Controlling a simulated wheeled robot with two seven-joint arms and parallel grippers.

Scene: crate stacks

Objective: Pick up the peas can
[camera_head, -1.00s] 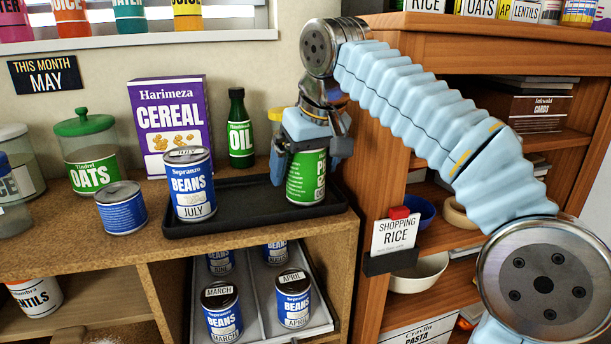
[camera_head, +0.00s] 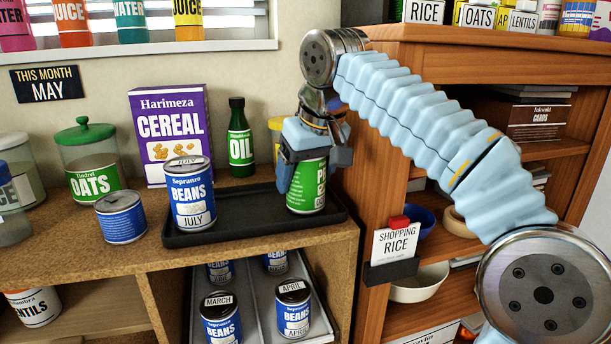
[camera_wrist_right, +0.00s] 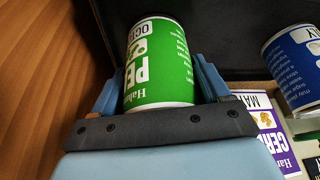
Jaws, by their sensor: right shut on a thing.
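The green peas can (camera_head: 308,187) stands at the right end of the black tray (camera_head: 250,225) on the counter. My right gripper (camera_head: 314,160) reaches down from above and is shut on the can, one finger at each side. In the right wrist view the can (camera_wrist_right: 160,65) sits between the fingers of the gripper (camera_wrist_right: 165,85), its label partly visible. The gripper hides the can's top in the head view. I see no clear gap between the can and the tray. My left gripper is not in view.
A July beans can (camera_head: 190,195) stands at the tray's left. A cereal box (camera_head: 168,130) and an oil bottle (camera_head: 240,140) stand behind. A wooden shelf unit (camera_head: 385,140) is close on the right. Several beans cans fill a drawer (camera_head: 262,315) below.

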